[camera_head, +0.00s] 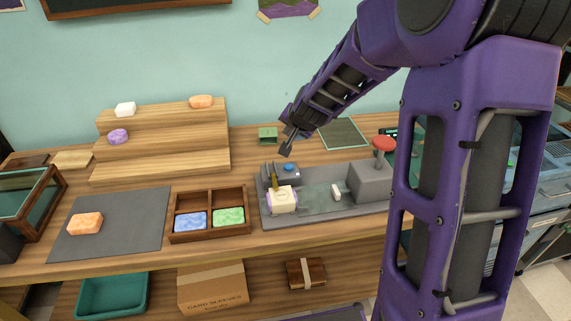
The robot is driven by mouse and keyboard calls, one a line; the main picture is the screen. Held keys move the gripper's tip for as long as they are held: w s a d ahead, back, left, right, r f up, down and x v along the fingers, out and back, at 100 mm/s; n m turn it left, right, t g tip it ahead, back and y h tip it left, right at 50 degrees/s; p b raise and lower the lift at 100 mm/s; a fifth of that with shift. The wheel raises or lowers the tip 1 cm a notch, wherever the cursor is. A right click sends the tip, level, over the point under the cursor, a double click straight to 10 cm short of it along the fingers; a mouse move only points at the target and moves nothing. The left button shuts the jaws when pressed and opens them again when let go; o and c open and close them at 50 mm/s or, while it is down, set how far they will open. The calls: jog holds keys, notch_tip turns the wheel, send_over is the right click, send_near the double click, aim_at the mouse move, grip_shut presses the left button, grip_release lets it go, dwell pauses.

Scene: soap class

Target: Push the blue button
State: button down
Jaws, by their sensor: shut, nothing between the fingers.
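The blue button (289,167) sits on top of a small grey box at the left end of a grey machine (276,221) on the bench. My gripper (284,152) is shut and empty. It appears just above and slightly left of the button in the picture, with its tip pointing down. A gap shows between the tip and the button, but the exact height is hard to tell. My purple arm reaches in from the upper right and does not cover the button.
A cream block with purple ends (283,201) stands in front of the button box. A red knob (383,144) rises at the machine's right. A wooden tray (209,235) with blue and green soaps lies left. A green block (268,134) and stepped wooden stand (165,160) are behind.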

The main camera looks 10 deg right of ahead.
jog(key=shift+f, duration=0.15)
jog(key=b, duration=0.6)
send_over(289, 169)
notch_tip(289, 169, down, 8)
jog(key=shift+r, duration=0.1)
jog(key=shift+f+b, duration=0.4)
jog(key=shift+b, duration=0.1)
jog(key=shift+f, duration=0.1)
dwell(1.5)
jog(key=shift+f+b, duration=0.3)
jog(key=shift+b, duration=0.25)
jog(key=shift+f+b, duration=0.5)
jog(key=shift+b, duration=0.1)
dwell(0.4)
dwell(0.3)
jog(key=shift+r+p, duration=0.6)
jog(key=shift+r, duration=0.25)
